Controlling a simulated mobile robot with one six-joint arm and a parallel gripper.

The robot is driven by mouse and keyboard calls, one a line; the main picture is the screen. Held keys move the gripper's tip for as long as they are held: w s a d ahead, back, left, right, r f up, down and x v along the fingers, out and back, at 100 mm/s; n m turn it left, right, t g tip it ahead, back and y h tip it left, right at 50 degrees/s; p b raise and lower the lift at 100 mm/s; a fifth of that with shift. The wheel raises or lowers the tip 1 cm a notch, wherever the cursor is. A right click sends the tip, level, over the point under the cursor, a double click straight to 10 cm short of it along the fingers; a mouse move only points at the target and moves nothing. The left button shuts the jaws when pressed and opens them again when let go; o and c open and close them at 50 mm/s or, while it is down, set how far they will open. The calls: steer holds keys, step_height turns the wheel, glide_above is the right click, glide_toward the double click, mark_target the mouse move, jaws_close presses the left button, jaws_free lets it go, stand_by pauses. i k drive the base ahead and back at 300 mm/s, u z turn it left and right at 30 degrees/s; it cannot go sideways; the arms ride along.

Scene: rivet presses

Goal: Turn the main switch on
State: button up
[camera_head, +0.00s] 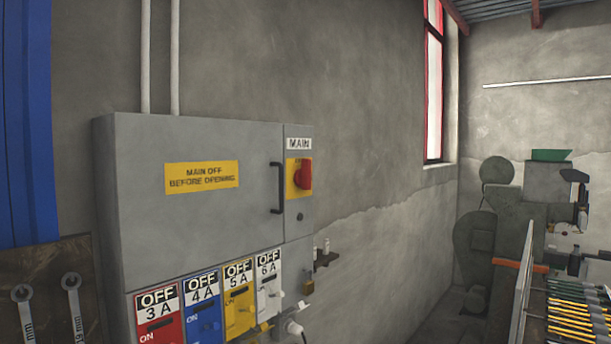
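The main switch (302,176) is a red rotary knob on a yellow plate at the upper right of a grey electrical cabinet (140,240). A white label reading MAIN (299,144) sits above it. The knob looks upright, but its marked position is too small to read. A yellow sign (202,177) on the cabinet door says MAIN OFF BEFORE OPENING. A dark door handle (277,188) is left of the knob. My gripper is not in view.
Below the door are red, blue, yellow and white breaker panels labelled 3A to 6A, including the red one (160,318), each showing OFF. Wrenches (72,300) hang at lower left. A green-grey press (485,240) and a rack of yellow-handled items (578,310) stand at right.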

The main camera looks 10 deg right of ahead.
mark_target(303, 177)
steer(key=z, duration=0.35)
steer(key=i, duration=1.25)
steer(key=z, duration=0.05)
